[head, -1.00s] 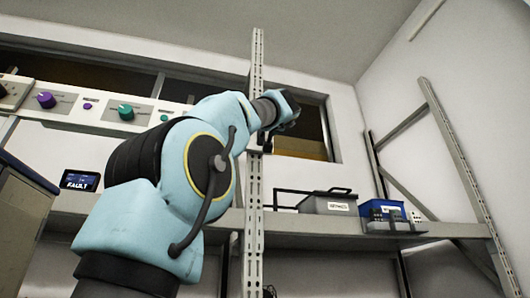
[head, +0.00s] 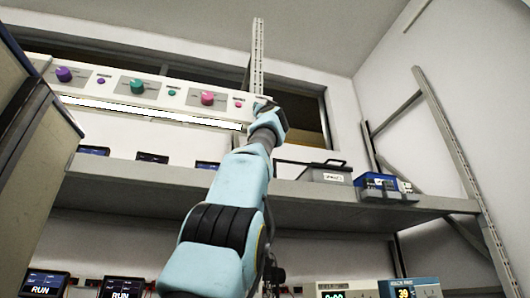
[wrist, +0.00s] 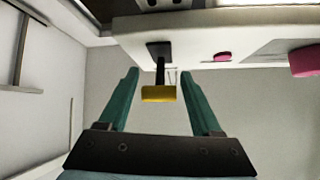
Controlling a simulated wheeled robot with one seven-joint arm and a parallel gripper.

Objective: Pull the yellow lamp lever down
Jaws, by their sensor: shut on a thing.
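The yellow lamp lever (wrist: 158,94) shows in the wrist view as a yellow handle on a dark stem, hanging from a black plate on the pale panel (wrist: 225,30). My gripper (wrist: 159,75) has one teal finger on each side of it and is shut on the lever. The exact contact is hard to see. In the head view my wrist reaches the right end of the panel (head: 175,92); the fingers and lever are hidden or too small to make out there.
The panel carries purple, teal and pink knobs (head: 207,98), with a bright strip (head: 150,111) along its underside. An upright post (head: 257,55) stands behind my wrist. Below, a shelf (head: 320,196) holds a grey box (head: 325,174) and a blue device (head: 376,182). A cabinet (head: 40,150) is at left.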

